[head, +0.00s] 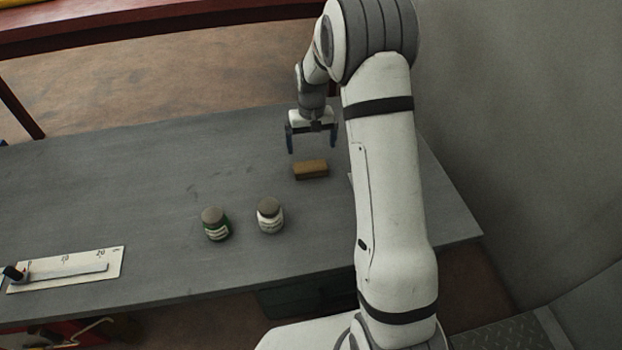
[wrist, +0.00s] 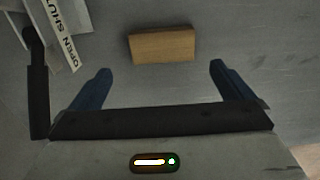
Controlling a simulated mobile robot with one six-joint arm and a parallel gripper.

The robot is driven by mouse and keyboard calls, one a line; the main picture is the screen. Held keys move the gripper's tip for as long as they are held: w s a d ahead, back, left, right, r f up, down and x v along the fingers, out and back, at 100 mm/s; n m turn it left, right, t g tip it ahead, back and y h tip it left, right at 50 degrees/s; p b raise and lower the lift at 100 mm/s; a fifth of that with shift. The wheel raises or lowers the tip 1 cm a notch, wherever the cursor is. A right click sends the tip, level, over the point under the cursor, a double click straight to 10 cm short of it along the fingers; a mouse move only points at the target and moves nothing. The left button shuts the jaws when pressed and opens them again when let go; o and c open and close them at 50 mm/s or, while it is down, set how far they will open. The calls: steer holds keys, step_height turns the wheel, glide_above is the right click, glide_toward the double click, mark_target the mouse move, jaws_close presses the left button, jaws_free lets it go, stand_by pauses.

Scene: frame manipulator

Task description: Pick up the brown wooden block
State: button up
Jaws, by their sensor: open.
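The brown wooden block (head: 311,169) lies on the grey table, right of the middle. It also shows in the wrist view (wrist: 162,45), ahead of the fingertips and between their lines. My gripper (head: 312,143) is open and empty, with its two blue fingers spread wider than the block. It hangs just behind and above the block in the head view. In the wrist view my gripper (wrist: 161,78) has a finger on each side, and neither finger touches the block.
A white labelled plate with a lever (head: 66,269) is at the front left. The grey table (head: 130,190) is clear left of the block. A wall rises at the right.

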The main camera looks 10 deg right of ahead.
mark_target(310, 166)
steer(key=f+b, duration=0.2)
steer(key=f, duration=0.2)
steer(key=f+b, duration=0.1)
steer(key=f, duration=0.3)
steer(key=shift+w+a+f+b, duration=0.1)
steer(key=shift+a+f+b, duration=0.1)
steer(key=shift+f+b, duration=0.15)
steer(key=shift+r, duration=0.15)
steer(key=c, duration=0.7)
